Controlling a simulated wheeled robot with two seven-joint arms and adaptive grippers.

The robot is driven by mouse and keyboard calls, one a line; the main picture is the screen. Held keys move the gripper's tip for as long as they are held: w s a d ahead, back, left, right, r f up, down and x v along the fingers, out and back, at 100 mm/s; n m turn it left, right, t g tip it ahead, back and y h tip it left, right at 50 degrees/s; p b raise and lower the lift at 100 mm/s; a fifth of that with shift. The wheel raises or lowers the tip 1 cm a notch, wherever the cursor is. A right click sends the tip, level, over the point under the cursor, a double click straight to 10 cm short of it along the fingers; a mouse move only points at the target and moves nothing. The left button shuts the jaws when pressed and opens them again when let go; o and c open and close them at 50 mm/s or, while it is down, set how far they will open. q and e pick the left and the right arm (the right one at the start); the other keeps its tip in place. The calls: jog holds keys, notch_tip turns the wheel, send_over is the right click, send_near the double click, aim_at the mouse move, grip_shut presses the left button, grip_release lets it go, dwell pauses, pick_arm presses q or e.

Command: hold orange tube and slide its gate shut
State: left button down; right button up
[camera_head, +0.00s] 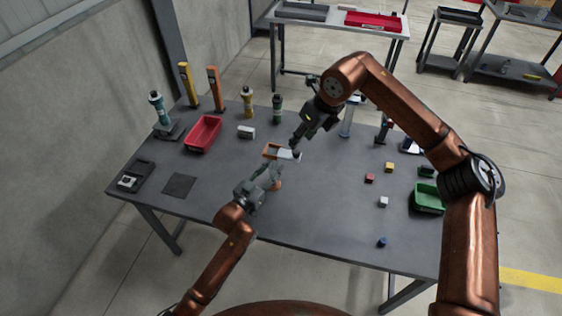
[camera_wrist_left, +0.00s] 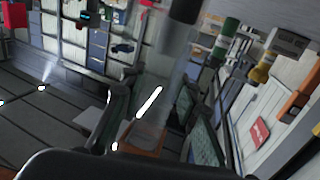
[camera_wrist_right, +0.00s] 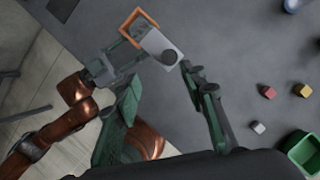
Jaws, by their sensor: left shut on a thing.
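The orange tube (camera_head: 268,150) is above the table's middle, its square orange rim (camera_wrist_right: 126,22) facing the right wrist camera. Its pale gate plate (camera_head: 286,153) sticks out to one side and carries a dark round knob. In the right wrist view the gate plate (camera_wrist_right: 152,42) covers only part of the opening. In the left wrist view the tube's body is blurred and hard to make out. My right gripper (camera_wrist_right: 162,77) has its fingers apart, near the gate plate and with nothing between them.
A red bin (camera_head: 203,134), a white block (camera_head: 246,132) and several upright bottles and posts stand at the back left. A green bin (camera_head: 428,198) and small cubes lie at the right. The table's front middle is clear.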

aim_at(299, 154)
jog(key=s+a+f+m+g+y, duration=0.1)
jog(key=s+a+f+y, duration=0.1)
jog(key=s+a+y, duration=0.3)
jog(key=s+a+f+m+g+y, duration=0.1)
jog(key=s+a+f+y, duration=0.15)
jog(key=a, duration=0.55)
jog(key=s+a+r+m+t+y, duration=0.25)
jog(key=s+r+m+y, duration=0.2)
jog(key=m+y, duration=0.3)
jog(key=w+d+m+t+h, duration=0.35)
jog(key=d+m+t, duration=0.6)
jog(key=m, duration=0.75)
jog(key=w+d+f+m+t+h, duration=0.25)
jog(key=d+f+m+h, duration=0.45)
jog(key=d+f+m, duration=0.4)
jog(key=shift+m+t, duration=0.35)
jog(key=shift+m, duration=0.2)
jog(key=x, duration=0.3)
jog(key=a+x, duration=0.1)
jog(key=x, duration=0.3)
jog(key=r+x, duration=0.1)
jog(key=x, duration=0.3)
jog(key=shift+s+a, duration=0.15)
jog(key=shift+a, duration=0.1)
